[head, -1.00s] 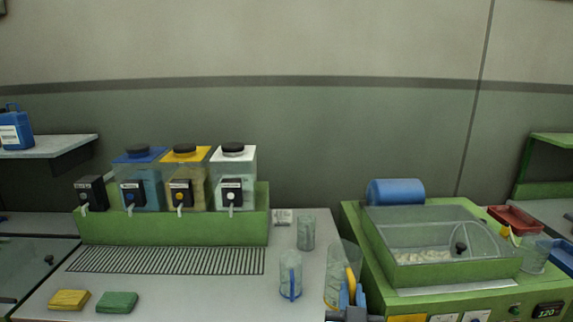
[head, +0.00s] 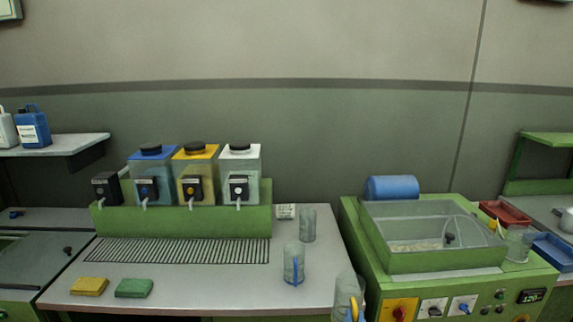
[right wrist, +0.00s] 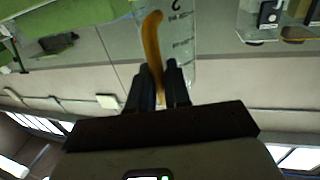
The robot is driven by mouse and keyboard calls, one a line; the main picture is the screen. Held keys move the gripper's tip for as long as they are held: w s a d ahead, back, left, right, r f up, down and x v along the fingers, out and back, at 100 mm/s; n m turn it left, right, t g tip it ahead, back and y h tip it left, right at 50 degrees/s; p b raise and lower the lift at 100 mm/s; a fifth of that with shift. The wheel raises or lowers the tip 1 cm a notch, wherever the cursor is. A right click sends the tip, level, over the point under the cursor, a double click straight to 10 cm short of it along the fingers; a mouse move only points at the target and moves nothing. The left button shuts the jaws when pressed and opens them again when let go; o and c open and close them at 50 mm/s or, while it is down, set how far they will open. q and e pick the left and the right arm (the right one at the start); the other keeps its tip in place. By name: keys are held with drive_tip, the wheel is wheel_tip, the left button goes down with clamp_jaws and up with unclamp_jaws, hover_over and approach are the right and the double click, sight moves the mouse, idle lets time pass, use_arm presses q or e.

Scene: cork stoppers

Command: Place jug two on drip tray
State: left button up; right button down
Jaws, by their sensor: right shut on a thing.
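Jug two (head: 344,292) is a clear jug with a yellow-orange handle, at the bottom edge of the head view, in front of the gap between the counter and the green machine. In the right wrist view the jug (right wrist: 180,42) shows a printed 2 and scale marks. My right gripper (right wrist: 158,74) is shut on its orange handle. The drip tray (head: 180,252) is a slatted grille in the counter, below the row of dispensers, left of the jug. Nothing stands on it. My left gripper is not in view.
Yellow (head: 89,287) and green (head: 134,288) cloths lie before the tray. Dispensers with taps (head: 196,177) stand behind it. A green machine (head: 430,235) is at right.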

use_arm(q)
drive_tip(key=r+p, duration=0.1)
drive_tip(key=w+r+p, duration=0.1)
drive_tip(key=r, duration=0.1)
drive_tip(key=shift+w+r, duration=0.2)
use_arm(e)
drive_tip(key=s+d+f+n+y, duration=0.1)
drive_tip(key=s+f, duration=0.2)
drive_tip(key=f, duration=0.7)
drive_tip(key=s+d+f+n+y, duration=0.1)
drive_tip(key=s+f+y, duration=0.1)
drive_tip(key=f, duration=0.7)
drive_tip(key=shift+s+d+f, duration=0.15)
drive_tip(key=shift+s+f, duration=0.25)
drive_tip(key=shift+s, duration=0.4)
